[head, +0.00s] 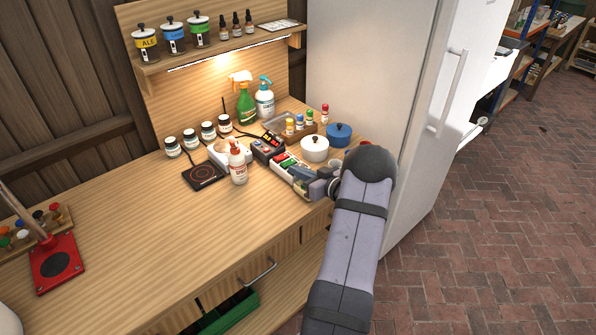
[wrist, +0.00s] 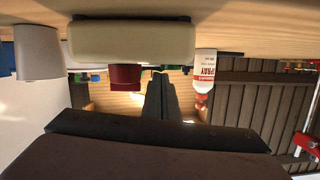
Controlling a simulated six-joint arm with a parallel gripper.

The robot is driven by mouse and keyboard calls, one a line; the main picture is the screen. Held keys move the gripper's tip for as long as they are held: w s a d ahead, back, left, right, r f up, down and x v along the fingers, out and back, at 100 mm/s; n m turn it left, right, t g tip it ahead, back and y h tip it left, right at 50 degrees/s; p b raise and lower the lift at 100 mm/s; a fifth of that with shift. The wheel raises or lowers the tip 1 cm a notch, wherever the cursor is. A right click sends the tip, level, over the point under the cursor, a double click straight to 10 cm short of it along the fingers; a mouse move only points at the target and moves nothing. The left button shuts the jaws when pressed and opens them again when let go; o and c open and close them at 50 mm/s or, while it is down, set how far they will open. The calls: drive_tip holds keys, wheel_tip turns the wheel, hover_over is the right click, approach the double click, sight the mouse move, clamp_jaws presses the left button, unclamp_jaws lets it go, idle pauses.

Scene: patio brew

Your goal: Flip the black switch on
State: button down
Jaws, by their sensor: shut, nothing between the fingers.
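A white switch box (head: 278,168) with a row of coloured switches lies on the counter, left of my gripper. Red and green switches show on it in the head view. I cannot clearly pick out the black switch; my gripper (head: 308,184) is close to the box's near right end and may hide it. In the wrist view, which is upside down, a cream box (wrist: 145,40) carries a dark red switch (wrist: 125,77). My gripper's dark fingers (wrist: 160,82) are shut and empty beside this switch; I cannot tell whether they touch anything.
A white spray bottle (head: 238,165) and a hot plate (head: 204,174) stand left of the box. A white pot (head: 314,149) and a blue pot (head: 339,134) stand behind my gripper. A white fridge (head: 380,80) is at the right.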

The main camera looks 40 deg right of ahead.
drive_tip(key=shift+r+p, duration=0.45)
drive_tip(key=shift+r, duration=0.05)
drive_tip(key=s+r, duration=0.5)
drive_tip(key=s, duration=0.4)
drive_tip(key=shift+s+a+r, duration=0.2)
drive_tip(key=shift+s+a, duration=0.15)
drive_tip(key=shift+s, duration=0.05)
